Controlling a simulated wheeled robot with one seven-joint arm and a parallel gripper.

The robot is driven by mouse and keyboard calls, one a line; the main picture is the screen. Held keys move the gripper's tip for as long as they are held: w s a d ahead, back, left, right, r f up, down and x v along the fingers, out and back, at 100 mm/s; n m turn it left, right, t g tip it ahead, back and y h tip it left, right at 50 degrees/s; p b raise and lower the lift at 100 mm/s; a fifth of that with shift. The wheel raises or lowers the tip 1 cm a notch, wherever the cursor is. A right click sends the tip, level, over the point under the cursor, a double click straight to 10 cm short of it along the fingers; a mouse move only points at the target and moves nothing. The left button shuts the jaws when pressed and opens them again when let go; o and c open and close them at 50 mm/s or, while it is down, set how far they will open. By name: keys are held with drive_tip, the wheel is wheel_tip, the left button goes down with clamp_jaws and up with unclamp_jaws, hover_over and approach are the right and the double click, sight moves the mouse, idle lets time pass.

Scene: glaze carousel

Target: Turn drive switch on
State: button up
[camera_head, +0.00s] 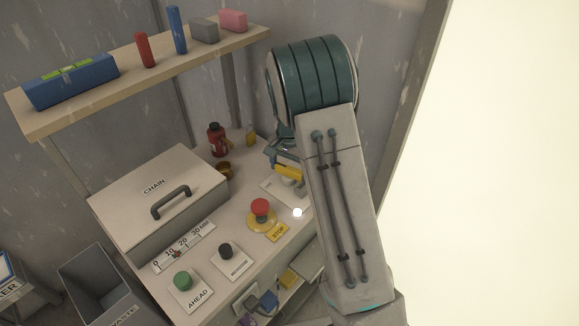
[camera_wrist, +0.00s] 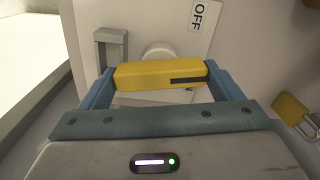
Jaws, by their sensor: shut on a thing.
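My gripper (camera_wrist: 157,88) is shut on a yellow bar with a dark slot, which looks like the handle of the drive switch (camera_wrist: 150,75). The bar lies crosswise between the two blue fingers, in front of a round white hub (camera_wrist: 160,49) on a pale plate. An OFF label (camera_wrist: 200,15) shows on the plate's upper right. Any ON label is hidden or unreadable. In the head view the yellow bar (camera_head: 287,172) shows at the bench's right side, partly behind my arm.
A red stop button (camera_head: 261,207), black knob (camera_head: 225,250) and green AHEAD button (camera_head: 183,281) are on the bench. The CHAIN box (camera_head: 152,187) stands at left. A yellow padlock (camera_wrist: 295,108) and a grey bracket (camera_wrist: 111,40) lie near the switch.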

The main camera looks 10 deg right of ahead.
sight(290, 168)
drive_tip(key=shift+m, duration=1.2)
drive_tip(key=o, duration=0.8)
drive_tip(key=shift+r, duration=0.1)
wheel_tip(290, 168, up, 14)
drive_tip(key=shift+f, duration=0.15)
